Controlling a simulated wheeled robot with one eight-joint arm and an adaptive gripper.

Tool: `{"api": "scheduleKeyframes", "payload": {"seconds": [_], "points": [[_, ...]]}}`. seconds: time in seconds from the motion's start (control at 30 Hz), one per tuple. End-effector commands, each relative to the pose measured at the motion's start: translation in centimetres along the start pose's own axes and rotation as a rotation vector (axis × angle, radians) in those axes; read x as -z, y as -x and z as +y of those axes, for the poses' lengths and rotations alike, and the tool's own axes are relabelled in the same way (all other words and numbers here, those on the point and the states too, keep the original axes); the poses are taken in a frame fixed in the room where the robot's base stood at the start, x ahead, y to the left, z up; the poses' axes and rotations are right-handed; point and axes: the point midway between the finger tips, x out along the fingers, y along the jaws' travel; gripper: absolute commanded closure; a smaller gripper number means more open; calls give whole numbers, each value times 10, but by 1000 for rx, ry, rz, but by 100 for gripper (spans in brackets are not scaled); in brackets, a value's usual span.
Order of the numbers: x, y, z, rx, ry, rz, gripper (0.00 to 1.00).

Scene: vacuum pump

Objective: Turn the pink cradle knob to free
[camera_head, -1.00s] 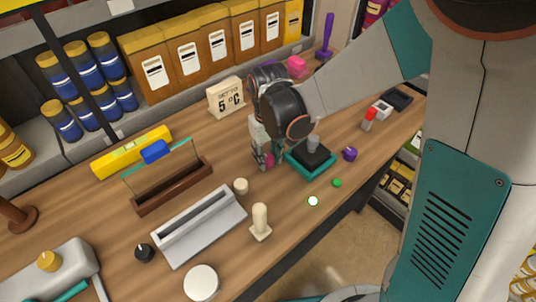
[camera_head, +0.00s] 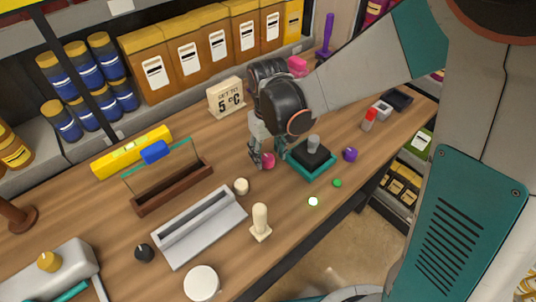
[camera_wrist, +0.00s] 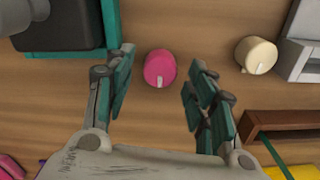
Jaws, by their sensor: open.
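The pink knob (camera_head: 268,160) stands on the wooden bench, just left of a teal-based device. In the wrist view the pink knob (camera_wrist: 160,68) shows a pale pointer mark at its lower edge. My gripper (camera_wrist: 162,72) is open, with one finger on each side of the knob and a gap to both. In the head view my gripper (camera_head: 263,156) points down at the knob, and its fingers partly hide it. I cannot tell the height of the fingertips over the bench.
The teal-based device (camera_head: 310,161) stands right beside my gripper. A cream knob (camera_head: 241,186), a grey trough (camera_head: 199,226) and a brown holder (camera_head: 172,186) are to the left. A purple knob (camera_head: 350,154) is to the right.

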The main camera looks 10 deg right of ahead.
Motion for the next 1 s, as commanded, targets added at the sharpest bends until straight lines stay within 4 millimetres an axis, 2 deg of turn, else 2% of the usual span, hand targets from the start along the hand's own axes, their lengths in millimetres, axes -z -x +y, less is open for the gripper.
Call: {"api": "scheduleKeyframes", "payload": {"seconds": [0.2,0.4,1.0], "points": [[0,35,0,0,0,0,49],[0,57,0,0,1,0,49],[-2,63,0,0,-1,3,49]]}}
